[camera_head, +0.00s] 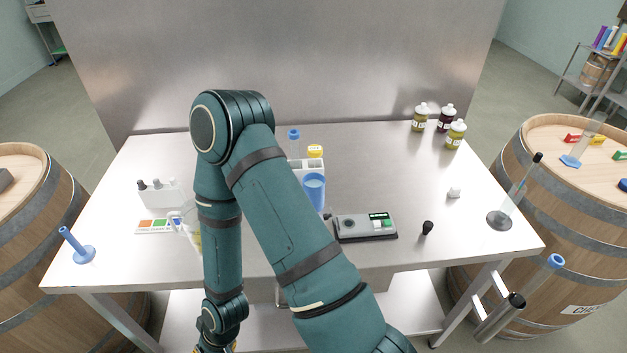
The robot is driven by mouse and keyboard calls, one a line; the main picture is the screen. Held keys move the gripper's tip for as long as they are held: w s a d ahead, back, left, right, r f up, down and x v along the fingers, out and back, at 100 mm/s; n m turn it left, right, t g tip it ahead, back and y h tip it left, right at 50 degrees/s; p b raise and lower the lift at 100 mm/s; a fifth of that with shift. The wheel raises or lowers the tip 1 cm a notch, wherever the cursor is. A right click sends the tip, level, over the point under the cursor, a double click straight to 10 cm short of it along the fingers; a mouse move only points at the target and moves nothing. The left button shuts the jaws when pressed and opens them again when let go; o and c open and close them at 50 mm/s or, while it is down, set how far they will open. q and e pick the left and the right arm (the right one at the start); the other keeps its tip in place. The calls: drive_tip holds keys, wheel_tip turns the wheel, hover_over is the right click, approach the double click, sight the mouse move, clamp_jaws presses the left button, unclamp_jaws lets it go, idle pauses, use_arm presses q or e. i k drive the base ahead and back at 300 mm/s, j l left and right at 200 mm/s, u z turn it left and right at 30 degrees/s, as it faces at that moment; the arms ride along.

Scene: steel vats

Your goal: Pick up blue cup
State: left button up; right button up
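The blue cup (314,190) stands upright near the middle of the table (420,185), in front of a white rack (318,164). My arm partly crosses in front of its left side. The arm rises from the bottom right of centre, bends at a high elbow and hangs down left of the cup. No gripper touches the cup. My other arm and its gripper are out of view.
A grey device (365,226) with a black stopper (427,228) beside it is right of the cup. Several bottles (420,117) stand back right. Barrels (590,240) flank the table.

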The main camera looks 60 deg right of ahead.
sight(314, 183)
drive_tip(key=z, duration=1.8)
